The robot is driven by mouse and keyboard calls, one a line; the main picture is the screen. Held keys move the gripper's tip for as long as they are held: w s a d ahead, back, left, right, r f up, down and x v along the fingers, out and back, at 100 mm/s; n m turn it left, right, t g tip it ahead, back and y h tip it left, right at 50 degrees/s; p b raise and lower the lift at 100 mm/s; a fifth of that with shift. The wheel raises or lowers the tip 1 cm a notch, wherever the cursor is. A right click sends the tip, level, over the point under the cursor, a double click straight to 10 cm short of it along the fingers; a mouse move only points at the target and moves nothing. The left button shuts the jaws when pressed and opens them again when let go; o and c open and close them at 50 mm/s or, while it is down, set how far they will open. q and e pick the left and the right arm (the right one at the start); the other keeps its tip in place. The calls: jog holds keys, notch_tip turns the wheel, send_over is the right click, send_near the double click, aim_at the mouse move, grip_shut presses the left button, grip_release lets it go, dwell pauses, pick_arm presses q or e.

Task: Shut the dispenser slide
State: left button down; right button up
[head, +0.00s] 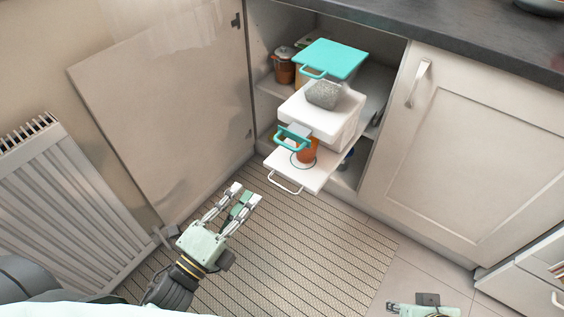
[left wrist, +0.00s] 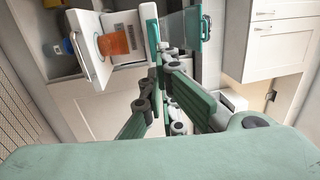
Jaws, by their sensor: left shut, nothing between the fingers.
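A white dispenser (head: 322,112) stands in the open cabinet. At its top a flat teal panel with a handle (head: 334,58) sticks out toward me, above a grey lump (head: 323,95). Lower down, a teal handle (head: 291,138) juts out in front, above an orange cup (head: 305,152) on a white pulled-out tray (head: 312,178). The left wrist view also shows the white tray (left wrist: 88,58), the orange cup (left wrist: 114,41) and teal parts. My left gripper (head: 246,193) is shut and empty, left of and apart from the tray. My right gripper (head: 425,306) is partly in view; its fingers are unclear.
The cabinet door (head: 165,100) stands open at the left, beside a radiator (head: 65,190). A brown jar (head: 284,68) stands inside the cabinet. A closed cabinet door (head: 470,150) is at the right. The striped mat (head: 300,245) in front is clear.

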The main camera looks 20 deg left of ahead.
pick_arm(q)
jog(key=x, duration=1.4)
pick_arm(e)
jog(key=shift+s, duration=0.4)
pick_arm(q)
jog(key=shift+w+a, duration=0.1)
